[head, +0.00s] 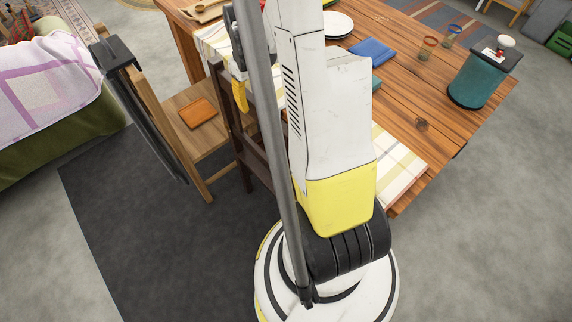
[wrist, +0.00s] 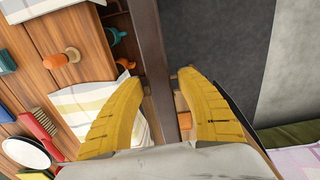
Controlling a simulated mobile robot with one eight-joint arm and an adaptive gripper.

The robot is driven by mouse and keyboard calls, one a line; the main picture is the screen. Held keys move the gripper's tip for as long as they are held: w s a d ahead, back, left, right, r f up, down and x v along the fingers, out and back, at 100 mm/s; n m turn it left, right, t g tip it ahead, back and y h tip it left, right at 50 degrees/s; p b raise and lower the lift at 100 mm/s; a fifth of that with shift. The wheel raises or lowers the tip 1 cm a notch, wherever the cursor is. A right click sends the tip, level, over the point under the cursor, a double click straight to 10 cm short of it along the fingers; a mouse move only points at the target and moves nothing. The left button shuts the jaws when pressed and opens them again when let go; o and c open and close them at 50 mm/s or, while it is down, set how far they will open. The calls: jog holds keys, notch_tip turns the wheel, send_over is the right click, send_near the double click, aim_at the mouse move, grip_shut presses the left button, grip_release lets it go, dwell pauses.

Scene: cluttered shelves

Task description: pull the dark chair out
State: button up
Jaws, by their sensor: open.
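The dark chair (head: 231,122) stands at the table's left edge, its dark brown back partly hidden behind my arm. My gripper (head: 240,97) is at the upper part of that back; only some of its yellow fingers shows in the head view. In the wrist view, the two yellow fingers of my gripper (wrist: 158,79) are spread wide, one on each side of a long dark bar of the chair (wrist: 151,42). Gaps show between the bar and the fingertips. I cannot tell whether either finger touches it. The chair's seat and legs are mostly hidden.
A light wooden chair (head: 180,142) with an orange item (head: 198,113) on its seat stands close left, a black object (head: 118,55) on its back. The wooden table (head: 440,105) is at right, a bed (head: 50,85) at far left. Dark rug (head: 120,220) is clear in front.

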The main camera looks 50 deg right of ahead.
grip_shut()
jog(key=w+a, duration=0.3)
jog(key=a, duration=1)
jog(key=shift+b, duration=0.3)
jog(key=shift+o, duration=0.5)
grip_release()
jog(key=shift+w+a, duration=0.1)
jog(key=shift+a, duration=0.05)
dwell(0.5)
notch_tip(320, 180, up, 7)
jog(key=p, duration=0.5)
dwell(0.4)
dwell(0.5)
